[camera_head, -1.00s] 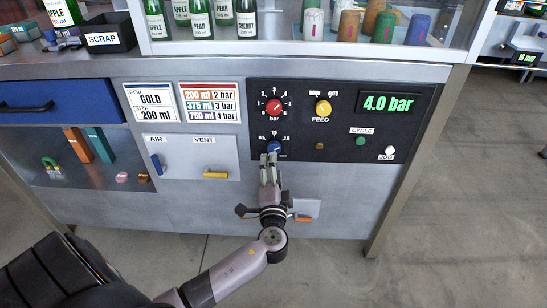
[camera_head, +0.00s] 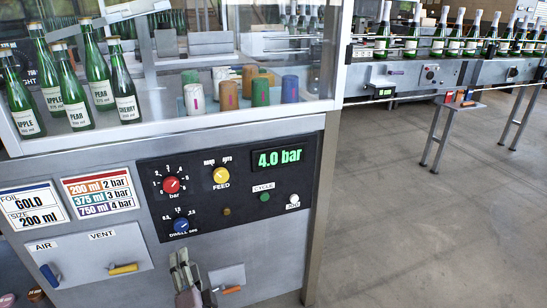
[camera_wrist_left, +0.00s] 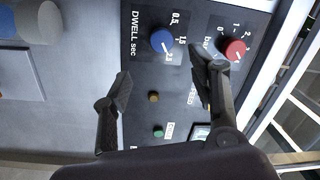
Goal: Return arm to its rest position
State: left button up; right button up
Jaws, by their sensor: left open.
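My left gripper (camera_head: 181,268) shows at the bottom of the head view, in front of the machine's lower front face, below the black control panel (camera_head: 225,208). In the left wrist view its two fingers (camera_wrist_left: 160,88) are spread apart with nothing between them. The blue dwell knob (camera_head: 181,225) is above the fingers, and it also shows in the left wrist view (camera_wrist_left: 162,40). The fingers look clear of the knob. The red bar knob (camera_head: 171,185) and the yellow feed knob (camera_head: 221,175) sit higher on the panel. The display (camera_head: 278,159) reads 4.0 bar. My right gripper is not in view.
A yellow vent lever (camera_head: 123,269) and a blue air lever (camera_head: 50,275) project at lower left. An orange-handled lever (camera_head: 230,289) is right of my gripper. Bottles (camera_head: 102,90) and colored foil caps (camera_head: 228,94) stand behind glass. The floor (camera_head: 420,220) at right is open.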

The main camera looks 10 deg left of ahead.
pick_arm(q)
jog(key=s+f+n+g+h, duration=0.4)
jog(key=s+f+g, duration=0.4)
jog(key=s+f, duration=0.4)
jog(key=s+d+f+n+g+h+p, duration=0.1)
jog(key=s+d+f+g+h+p, duration=0.5)
jog(key=s+d+f, duration=0.55)
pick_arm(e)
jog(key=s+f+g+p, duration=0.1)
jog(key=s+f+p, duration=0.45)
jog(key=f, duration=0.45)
pick_arm(q)
jog(key=s+a+f+p, duration=0.2)
jog(key=s+f+p, duration=0.2)
jog(key=s, duration=0.5)
jog(key=s+a+f+p, duration=0.2)
jog(key=s+f+p, duration=0.2)
jog(key=s, duration=0.5)
jog(key=shift+s+f+p, duration=0.35)
jog(key=shift+f, duration=0.1)
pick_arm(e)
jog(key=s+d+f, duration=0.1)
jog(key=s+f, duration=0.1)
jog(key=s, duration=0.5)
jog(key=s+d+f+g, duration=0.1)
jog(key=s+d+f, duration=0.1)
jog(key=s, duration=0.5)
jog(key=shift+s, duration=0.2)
